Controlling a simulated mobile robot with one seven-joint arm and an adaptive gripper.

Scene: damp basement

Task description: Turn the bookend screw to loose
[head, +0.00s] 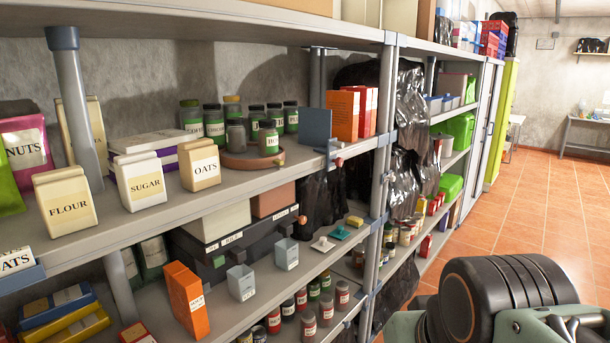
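A blue upright plate (315,126), which looks like the bookend, stands near the right end of the upper shelf. Blue clamp-like parts below it meet the shelf's front edge. A small reddish knob (339,162), possibly its screw, shows there; its setting is too small to tell. Dark, rounded parts of my arm fill the lower right corner, well apart from the bookend. I cannot make out my gripper's fingertips.
Orange boxes (343,114) stand right of the plate. Jars on a round brown tray (240,160) and canisters marked oats (199,164) and sugar (141,181) are to its left. A shelf post (385,130) rises at right. Tiled floor (500,220) is clear beyond.

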